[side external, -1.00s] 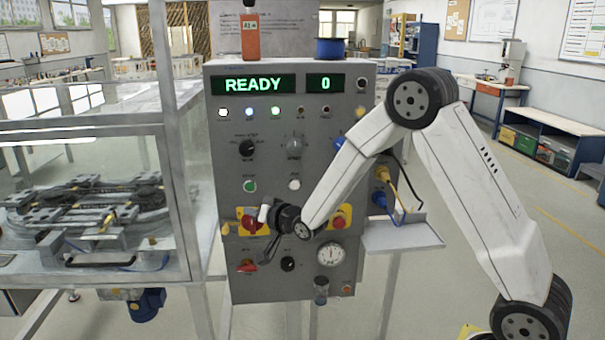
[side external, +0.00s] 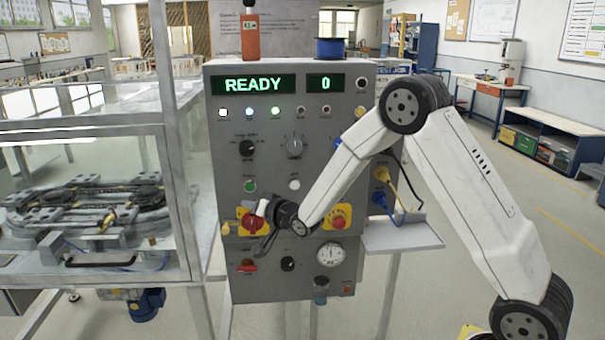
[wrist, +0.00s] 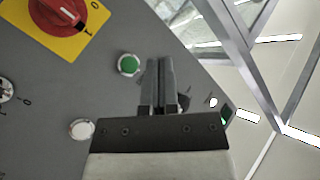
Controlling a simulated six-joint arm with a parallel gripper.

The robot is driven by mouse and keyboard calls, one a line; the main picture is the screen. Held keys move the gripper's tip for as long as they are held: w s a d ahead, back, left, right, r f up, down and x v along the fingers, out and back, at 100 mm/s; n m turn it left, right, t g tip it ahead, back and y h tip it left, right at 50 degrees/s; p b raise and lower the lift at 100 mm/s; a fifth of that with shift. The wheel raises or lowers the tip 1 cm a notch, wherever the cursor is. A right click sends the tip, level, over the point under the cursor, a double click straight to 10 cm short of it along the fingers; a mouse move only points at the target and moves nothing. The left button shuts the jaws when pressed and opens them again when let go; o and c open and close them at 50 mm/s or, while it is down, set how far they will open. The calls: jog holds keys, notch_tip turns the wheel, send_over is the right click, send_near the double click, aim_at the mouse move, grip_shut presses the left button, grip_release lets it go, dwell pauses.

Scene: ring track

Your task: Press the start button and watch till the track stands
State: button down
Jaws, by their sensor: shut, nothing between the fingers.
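The grey control panel (side external: 320,160) stands upright, with a display (side external: 253,85) reading READY and a counter (side external: 325,83) reading 0. A round green button (side external: 250,186) sits on its left side, level with a white button (side external: 294,185). My gripper (side external: 263,249) is shut and empty, low in front of the panel near the red rotary switch (side external: 252,224). In the wrist view the shut fingers (wrist: 159,62) appear just right of the green button (wrist: 128,65); no contact shows. The track (side external: 90,205) lies inside the clear enclosure at left.
A red mushroom knob on yellow (side external: 339,217) is just right of my wrist. The enclosure frame (side external: 180,190) borders the panel's left side. A small shelf (side external: 402,236) juts out at right.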

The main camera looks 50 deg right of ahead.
aim_at(250, 187)
jog(key=shift+w+d, duration=2.5)
jog(key=shift+d, duration=0.05)
